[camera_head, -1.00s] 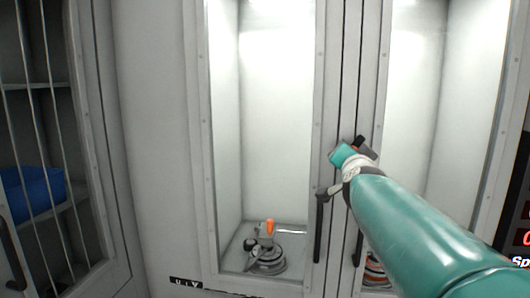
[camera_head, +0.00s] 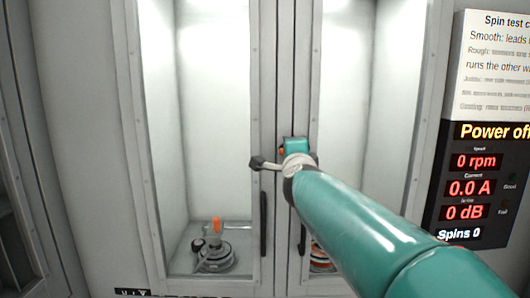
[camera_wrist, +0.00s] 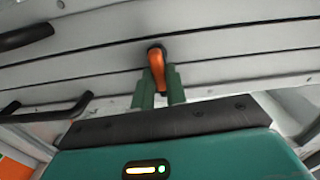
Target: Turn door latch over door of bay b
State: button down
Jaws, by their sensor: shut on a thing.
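The orange door latch (camera_wrist: 157,68) is between the two green fingers of my gripper (camera_wrist: 159,88) in the wrist view. Its dark pivot end sits on the strips between the door frames. The fingers are closed on the latch. In the head view my gripper (camera_head: 294,148) is at the seam between two glazed doors, above their handles. The left door (camera_head: 259,120) and the right door (camera_head: 314,90) both look shut. My wrist hides most of the latch there. Which door belongs to bay b cannot be read.
Black handles stand on the left door (camera_head: 264,224) and right door (camera_head: 303,232), below my gripper. Behind the left glass sits a grey hub-like part (camera_head: 215,257) with an orange top. A display panel (camera_head: 482,190) reading "Power off" is at right.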

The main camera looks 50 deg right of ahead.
jog(key=shift+m, duration=0.6)
jog(key=c, duration=1.4)
grip_release()
jog(key=shift+w+f, duration=0.1)
jog(key=shift+w, duration=0.05)
jog(key=shift+c, duration=0.2)
jog(key=shift+s, duration=0.2)
